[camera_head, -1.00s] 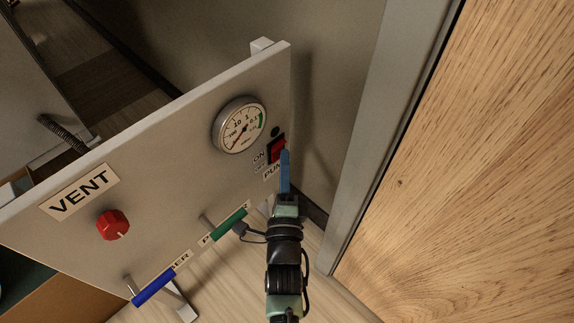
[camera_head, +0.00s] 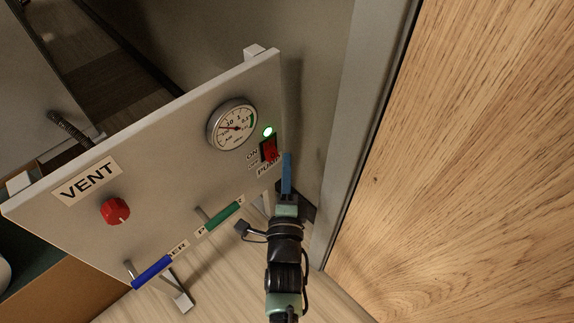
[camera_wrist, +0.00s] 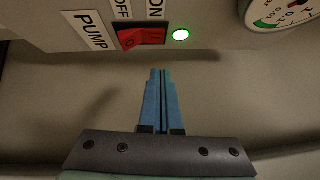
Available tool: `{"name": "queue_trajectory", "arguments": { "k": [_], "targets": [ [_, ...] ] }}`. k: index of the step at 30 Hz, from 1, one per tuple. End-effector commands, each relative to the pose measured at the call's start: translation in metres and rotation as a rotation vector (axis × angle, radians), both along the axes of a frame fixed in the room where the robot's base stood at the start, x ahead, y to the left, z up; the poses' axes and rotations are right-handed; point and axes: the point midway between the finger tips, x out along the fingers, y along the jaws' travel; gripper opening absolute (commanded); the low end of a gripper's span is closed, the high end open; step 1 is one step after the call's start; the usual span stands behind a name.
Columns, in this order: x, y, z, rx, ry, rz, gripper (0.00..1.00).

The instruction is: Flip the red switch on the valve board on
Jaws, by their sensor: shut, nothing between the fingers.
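The valve board (camera_head: 165,175) is a tilted grey panel in the head view. The lamp (camera_head: 268,132) above the switch glows green. In the wrist view the red rocker (camera_wrist: 142,37) and the lit lamp (camera_wrist: 181,35) show at the top. My gripper (camera_head: 287,156) has its blue fingers together, just right of the switch and apart from it. In the wrist view the fingertips (camera_wrist: 159,72) are empty, below the switch.
The board also bears a round gauge (camera_head: 232,125), a red VENT knob (camera_head: 115,211), a green-handled valve (camera_head: 222,217) and a blue-handled valve (camera_head: 152,271). A wooden door-like panel (camera_head: 470,150) with a grey frame stands to the right.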

Motion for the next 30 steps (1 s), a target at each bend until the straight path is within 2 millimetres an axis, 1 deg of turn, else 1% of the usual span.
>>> {"name": "queue_trajectory", "arguments": {
  "k": [1,6,9,12,15,18,30],
  "targets": [
    [-0.013,0.002,0.006,0.001,0.004,0.002,0.0],
    [-0.051,0.001,0.011,0.001,0.005,0.001,0.0],
    [-0.07,0.001,0.013,0.0,0.004,0.001,0.0],
    [-0.084,0.001,0.015,0.001,0.003,0.0,0.0],
    [-0.093,0.001,0.015,0.002,0.001,0.0,0.0],
    [-0.098,0.001,0.015,0.002,0.0,0.0,0.0],
    [-0.099,0.001,0.015,0.001,-0.001,-0.001,0.0]
  ]
}}
